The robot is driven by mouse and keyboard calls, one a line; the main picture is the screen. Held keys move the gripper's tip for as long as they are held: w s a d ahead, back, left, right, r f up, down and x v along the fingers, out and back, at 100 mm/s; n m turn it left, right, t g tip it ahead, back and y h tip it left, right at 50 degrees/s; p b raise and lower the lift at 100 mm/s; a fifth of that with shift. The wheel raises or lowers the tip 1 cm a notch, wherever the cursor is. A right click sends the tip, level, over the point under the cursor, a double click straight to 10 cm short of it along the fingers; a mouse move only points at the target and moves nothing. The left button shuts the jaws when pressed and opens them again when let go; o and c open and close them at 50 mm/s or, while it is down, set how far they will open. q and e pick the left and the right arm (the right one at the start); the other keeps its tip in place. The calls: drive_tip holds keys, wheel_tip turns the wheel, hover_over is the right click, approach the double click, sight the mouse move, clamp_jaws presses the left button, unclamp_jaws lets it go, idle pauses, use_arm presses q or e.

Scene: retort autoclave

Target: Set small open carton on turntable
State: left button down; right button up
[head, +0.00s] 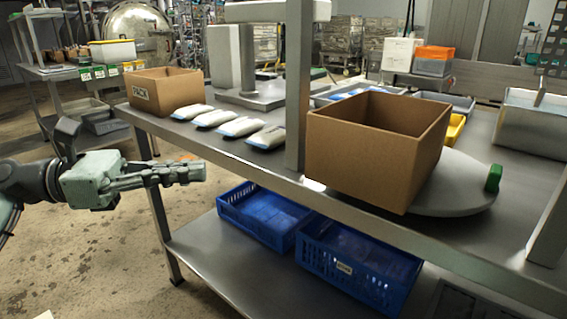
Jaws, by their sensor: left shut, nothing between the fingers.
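An open brown carton (370,160) stands upright at the right of the steel bench, over the left part of the round grey turntable (455,195). It hides that part of the disc; I cannot tell whether its base rests fully on it. A second, smaller-looking open carton (165,92), marked PACK, stands at the bench's left end. My left gripper (198,173) is shut and empty, in front of the bench's left part, apart from both cartons. My right gripper is out of view.
A green knob (493,178) stands on the turntable's right rim. A steel post (297,90) rises left of the large carton. Several white pouches (240,126) lie between the cartons. Blue crates (360,262) sit on the lower shelf (225,265). Floor at left is clear.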

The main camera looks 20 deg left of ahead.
sight(305, 164)
use_arm(q)
drive_tip(key=p+x, duration=0.1)
drive_tip(key=x, duration=0.5)
drive_tip(key=p+x, duration=0.2)
drive_tip(key=x, duration=0.5)
drive_tip(key=shift+r, duration=0.2)
drive_tip(key=shift+w+d+f, duration=0.1)
drive_tip(key=shift+d+f, duration=0.05)
drive_tip(key=shift+d, duration=0.15)
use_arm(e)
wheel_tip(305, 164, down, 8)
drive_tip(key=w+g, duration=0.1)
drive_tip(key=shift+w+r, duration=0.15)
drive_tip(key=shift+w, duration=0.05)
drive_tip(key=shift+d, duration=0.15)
